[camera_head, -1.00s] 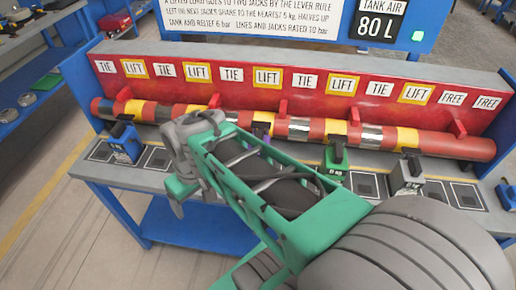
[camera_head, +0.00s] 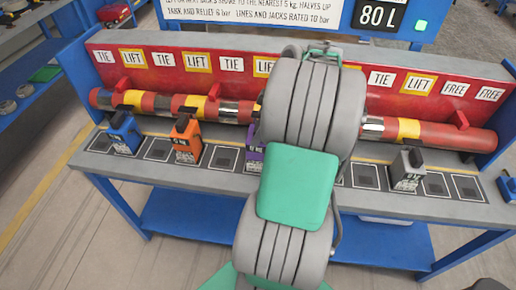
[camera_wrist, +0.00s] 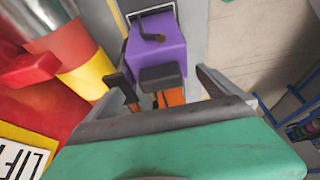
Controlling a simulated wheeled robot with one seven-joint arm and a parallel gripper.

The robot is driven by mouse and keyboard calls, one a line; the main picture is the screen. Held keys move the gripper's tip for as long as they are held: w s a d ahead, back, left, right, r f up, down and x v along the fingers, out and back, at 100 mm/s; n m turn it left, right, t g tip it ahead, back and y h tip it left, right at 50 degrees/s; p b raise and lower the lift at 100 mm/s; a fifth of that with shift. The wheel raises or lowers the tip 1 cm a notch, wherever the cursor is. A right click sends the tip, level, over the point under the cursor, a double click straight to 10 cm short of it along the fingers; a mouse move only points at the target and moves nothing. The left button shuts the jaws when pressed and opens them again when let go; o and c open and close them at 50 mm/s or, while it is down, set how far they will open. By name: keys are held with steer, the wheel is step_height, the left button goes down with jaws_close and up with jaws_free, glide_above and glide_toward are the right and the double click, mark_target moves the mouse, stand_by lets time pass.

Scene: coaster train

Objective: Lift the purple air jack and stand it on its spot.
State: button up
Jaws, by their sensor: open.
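The purple air jack (camera_wrist: 158,38) stands on the bench in the wrist view, with a dark block near its top. In the head view only a purple strip (camera_head: 254,158) of it shows beside my arm, which covers the rest. My gripper (camera_wrist: 163,84) is open, its fingers pointing toward the jack, one on each side in the picture. I see no grip on it, and cannot tell how far the fingertips are from it. In the head view my arm hides the gripper. Dark square spots (camera_head: 364,176) line the bench; which is the purple jack's is unclear.
An orange jack (camera_head: 186,142) stands left of the purple one; orange also shows close by in the wrist view (camera_wrist: 170,97). A blue jack (camera_head: 124,134) is further left and a grey one (camera_head: 408,170) to the right. A red-yellow pipe (camera_head: 222,112) runs behind them.

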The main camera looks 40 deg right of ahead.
steer(key=x, duration=0.3)
steer(key=shift+w+a+f, duration=0.1)
steer(key=shift+a+f, duration=0.1)
steer(key=shift+f, duration=0.15)
steer(key=shift+c, duration=0.6)
steer(key=c, duration=1.8)
steer(key=shift+r, duration=0.15)
steer(key=shift+c, duration=0.4)
